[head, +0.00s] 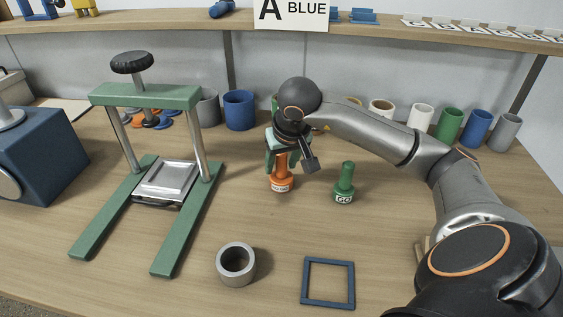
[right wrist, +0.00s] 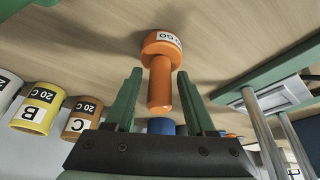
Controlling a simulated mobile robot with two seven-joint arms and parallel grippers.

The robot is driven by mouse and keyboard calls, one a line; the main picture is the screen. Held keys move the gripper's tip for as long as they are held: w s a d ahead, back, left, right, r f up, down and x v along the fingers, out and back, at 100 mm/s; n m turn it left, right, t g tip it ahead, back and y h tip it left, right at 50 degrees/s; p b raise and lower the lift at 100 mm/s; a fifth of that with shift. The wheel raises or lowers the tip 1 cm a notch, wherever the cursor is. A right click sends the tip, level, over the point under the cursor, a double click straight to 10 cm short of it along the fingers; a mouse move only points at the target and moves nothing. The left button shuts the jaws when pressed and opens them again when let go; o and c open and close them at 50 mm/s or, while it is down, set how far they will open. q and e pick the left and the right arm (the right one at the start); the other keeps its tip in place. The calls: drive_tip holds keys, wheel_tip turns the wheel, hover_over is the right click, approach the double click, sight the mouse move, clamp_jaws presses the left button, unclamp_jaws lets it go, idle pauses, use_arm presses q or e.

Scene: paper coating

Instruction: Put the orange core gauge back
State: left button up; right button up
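The orange core gauge (head: 281,183) stands upright on the table, its wide labelled base down and its thin handle up. In the right wrist view the orange core gauge (right wrist: 161,82) appears inverted, its handle reaching between my fingers. My right gripper (head: 282,160) is above it, pointing down, with green fingers around the handle's upper part. In the wrist view the right gripper (right wrist: 160,75) is open, with a gap on each side of the handle. My left gripper is not in view.
A green gauge (head: 344,186) stands just right of the orange one. A green-framed press (head: 145,97) is at left. A grey core (head: 230,276) and a blue square frame (head: 328,303) lie in front. Several coloured cores, including a blue one (head: 239,112), line the back.

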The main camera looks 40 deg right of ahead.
drive_tip(key=shift+o, duration=0.3)
drive_tip(key=shift+r, duration=0.5)
drive_tip(key=p+v, duration=0.2)
drive_tip(key=v, duration=0.9)
drive_tip(key=shift+s+r, duration=0.2)
drive_tip(key=shift+a+f, duration=0.1)
drive_tip(key=shift+a, duration=0.1)
